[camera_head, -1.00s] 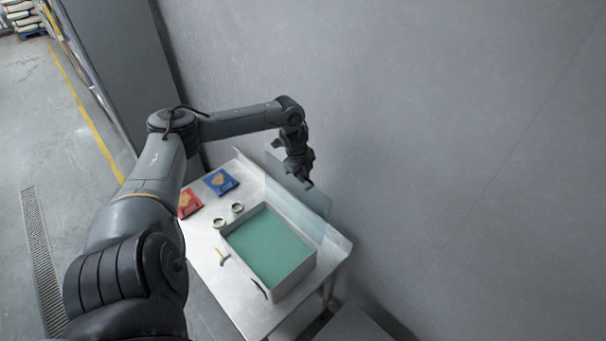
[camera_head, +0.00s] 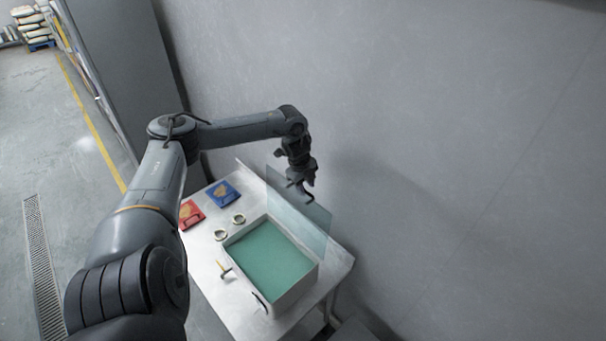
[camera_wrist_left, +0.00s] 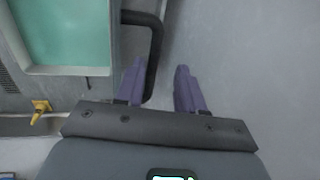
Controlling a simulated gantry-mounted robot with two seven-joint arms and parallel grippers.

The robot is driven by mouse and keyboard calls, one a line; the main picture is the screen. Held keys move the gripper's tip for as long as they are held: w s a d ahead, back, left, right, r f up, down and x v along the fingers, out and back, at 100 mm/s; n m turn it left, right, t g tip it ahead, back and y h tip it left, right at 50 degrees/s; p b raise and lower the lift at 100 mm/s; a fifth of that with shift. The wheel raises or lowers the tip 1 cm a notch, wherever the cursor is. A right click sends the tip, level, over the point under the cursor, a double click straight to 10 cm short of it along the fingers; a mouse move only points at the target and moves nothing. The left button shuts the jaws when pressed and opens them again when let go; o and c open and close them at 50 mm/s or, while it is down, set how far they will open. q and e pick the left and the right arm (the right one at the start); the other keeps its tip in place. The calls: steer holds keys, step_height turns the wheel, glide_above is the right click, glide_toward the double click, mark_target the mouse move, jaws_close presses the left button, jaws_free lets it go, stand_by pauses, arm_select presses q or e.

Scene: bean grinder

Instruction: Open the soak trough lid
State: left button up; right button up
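The soak trough (camera_head: 291,293) is a pale rectangular box holding green liquid, and it stands on a metal table. Its lid (camera_head: 315,221) is a translucent bluish panel, raised and standing roughly upright along the trough's wall side, so the top is uncovered. My left gripper (camera_head: 303,190) is at the lid's upper edge. In the left wrist view its two purple fingers (camera_wrist_left: 160,85) are apart. A dark bent handle (camera_wrist_left: 156,45) reaches down between them, closer to the left finger; whether it touches is unclear. The trough (camera_wrist_left: 70,70) also shows there. My right gripper is not in view.
The metal table (camera_head: 208,268) also holds a red packet (camera_head: 190,214), a blue packet (camera_head: 223,193) and two small round pots (camera_head: 238,218). A grey wall (camera_head: 430,130) rises close behind the lid.

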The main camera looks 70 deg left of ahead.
arm_select(q)
step_height(320, 180, up, 9)
steer(key=s+b, duration=0.1)
steer(key=b, duration=0.1)
steer(key=shift+s+d, duration=0.3)
steer(key=shift+d, duration=0.15)
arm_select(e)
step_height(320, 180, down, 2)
arm_select(q)
steer(key=shift+r, duration=0.1)
